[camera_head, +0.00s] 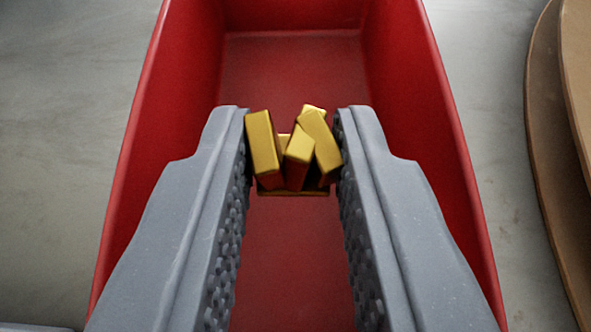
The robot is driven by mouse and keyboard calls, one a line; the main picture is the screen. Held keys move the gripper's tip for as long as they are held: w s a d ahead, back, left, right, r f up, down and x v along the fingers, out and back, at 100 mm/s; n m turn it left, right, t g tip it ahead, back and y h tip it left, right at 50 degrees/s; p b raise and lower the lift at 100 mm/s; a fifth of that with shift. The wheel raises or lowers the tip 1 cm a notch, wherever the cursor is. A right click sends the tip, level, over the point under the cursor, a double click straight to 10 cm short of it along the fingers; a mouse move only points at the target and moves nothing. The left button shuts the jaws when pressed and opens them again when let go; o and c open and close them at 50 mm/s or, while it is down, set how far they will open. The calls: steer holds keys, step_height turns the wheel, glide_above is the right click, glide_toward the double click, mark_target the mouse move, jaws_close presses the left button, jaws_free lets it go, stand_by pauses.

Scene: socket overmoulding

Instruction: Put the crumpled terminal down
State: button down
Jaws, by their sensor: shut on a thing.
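The crumpled terminal (297,155) is a small gold metal part with several blocky prongs leaning in different directions on a flat base. My gripper (294,150) has two grey fingers with studded inner faces. It is shut on the terminal, with one finger touching each side near the tips. The terminal is held over a red bin (440,130), whose floor shows below and beyond it. I cannot tell exactly how high above the floor it is.
The red bin has sloping walls on the left, right and far sides, and the visible part of its floor looks empty. A brown round-edged object (550,150) stands to the right of the bin. Grey surface (60,150) lies around them.

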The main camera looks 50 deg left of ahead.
steer(key=shift+f, duration=0.6)
steer(key=c, duration=1.3)
jaws_free()
steer(key=shift+o, duration=0.2)
steer(key=shift+r, duration=0.1)
steer(key=shift+r, duration=0.45)
steer(key=p+v, duration=0.2)
steer(key=v, duration=1)
